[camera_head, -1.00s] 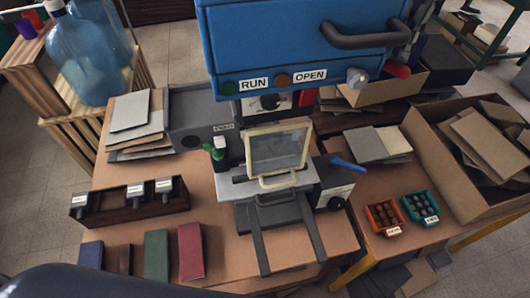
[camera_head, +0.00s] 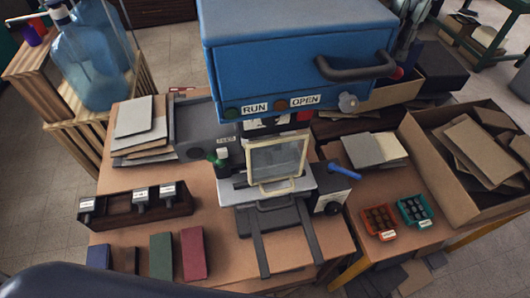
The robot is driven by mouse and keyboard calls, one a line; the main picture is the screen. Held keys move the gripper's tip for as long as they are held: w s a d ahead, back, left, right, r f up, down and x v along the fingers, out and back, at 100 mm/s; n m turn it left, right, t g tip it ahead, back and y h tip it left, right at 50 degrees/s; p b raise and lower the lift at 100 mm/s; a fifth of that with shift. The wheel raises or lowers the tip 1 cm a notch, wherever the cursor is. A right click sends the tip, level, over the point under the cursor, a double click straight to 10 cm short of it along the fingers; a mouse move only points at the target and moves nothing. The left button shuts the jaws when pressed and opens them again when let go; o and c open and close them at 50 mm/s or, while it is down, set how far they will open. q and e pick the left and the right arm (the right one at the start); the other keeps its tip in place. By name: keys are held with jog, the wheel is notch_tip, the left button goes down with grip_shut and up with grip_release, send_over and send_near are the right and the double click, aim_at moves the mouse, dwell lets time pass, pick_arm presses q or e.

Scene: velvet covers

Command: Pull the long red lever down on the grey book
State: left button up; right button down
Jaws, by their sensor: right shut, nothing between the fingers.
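The blue press head (camera_head: 290,62) hangs over the table, with a dark handle and RUN and OPEN labels on its front. A small red part, apparently the end of the long red lever (camera_head: 398,73), shows at its right side; most of the lever is hidden behind the head. My right gripper (camera_head: 406,52) is shut beside the head, just above that red end. I cannot tell whether they touch. A clear framed guard (camera_head: 277,160) stands below the head, over a grey plate. I cannot pick out the grey book for certain. My left gripper is out of view.
A dark rack (camera_head: 136,207) and several coloured books (camera_head: 193,253) are at the left front. Orange (camera_head: 380,222) and teal (camera_head: 415,210) crates stand right of the press. A large cardboard box (camera_head: 465,165) is at the far right. A blue-handled lever (camera_head: 343,169) sticks out by the guard.

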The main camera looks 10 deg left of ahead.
jog(key=shift+r+p, duration=1.7)
jog(key=shift+r, duration=0.35)
jog(key=shift+w, duration=0.1)
jog(key=shift+f, duration=0.15)
